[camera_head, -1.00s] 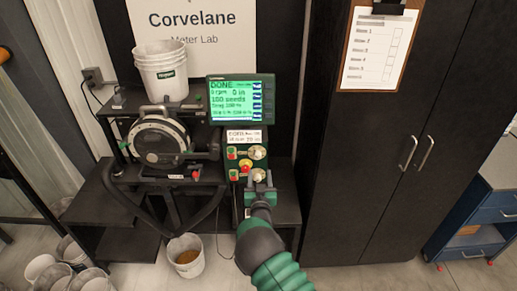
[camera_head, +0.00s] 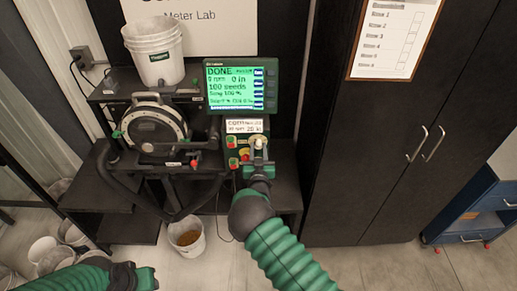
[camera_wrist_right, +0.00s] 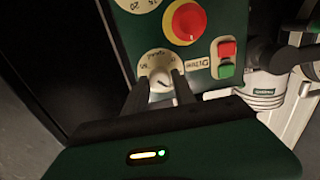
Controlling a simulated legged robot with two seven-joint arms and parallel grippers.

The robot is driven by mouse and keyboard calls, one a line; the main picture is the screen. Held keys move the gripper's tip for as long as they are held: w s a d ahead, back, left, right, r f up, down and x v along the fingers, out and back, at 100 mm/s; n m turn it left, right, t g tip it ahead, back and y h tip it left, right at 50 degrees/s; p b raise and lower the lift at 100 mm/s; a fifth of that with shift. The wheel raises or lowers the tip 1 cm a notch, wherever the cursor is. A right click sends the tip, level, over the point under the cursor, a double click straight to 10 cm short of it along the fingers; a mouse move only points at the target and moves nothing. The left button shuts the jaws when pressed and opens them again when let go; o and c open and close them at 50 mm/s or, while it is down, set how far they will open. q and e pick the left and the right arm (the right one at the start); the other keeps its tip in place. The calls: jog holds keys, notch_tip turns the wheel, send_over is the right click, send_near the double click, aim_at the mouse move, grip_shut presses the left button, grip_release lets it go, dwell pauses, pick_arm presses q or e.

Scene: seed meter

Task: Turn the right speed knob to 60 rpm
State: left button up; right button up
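The speed knob (camera_head: 258,143) is a pale round knob at the upper right of the green control panel. In the right wrist view the knob (camera_wrist_right: 160,81) has a white dial marked "Speed", seen upside down. My right gripper (camera_head: 260,158) is at the knob, its fingers (camera_wrist_right: 160,84) on either side of it; they look apart, and contact is not clear. The display (camera_head: 236,88) reads "DONE", "0 rpm" and "100 seeds". My left gripper (camera_head: 137,277) is at the bottom left; its fingers cannot be made out.
A red stop button (camera_wrist_right: 186,22) on yellow sits near the knob, with red and green drive buttons (camera_wrist_right: 226,58) beside it. A second dial (camera_wrist_right: 140,4) is partly cut off. The seed meter (camera_head: 152,130) stands left. A bucket (camera_head: 186,238) is on the floor.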

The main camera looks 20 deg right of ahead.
jog(key=shift+a+f, duration=0.1)
jog(key=shift+c, duration=1.2)
jog(key=shift+w, duration=0.1)
grip_shut()
jog(key=shift+d, duration=0.2)
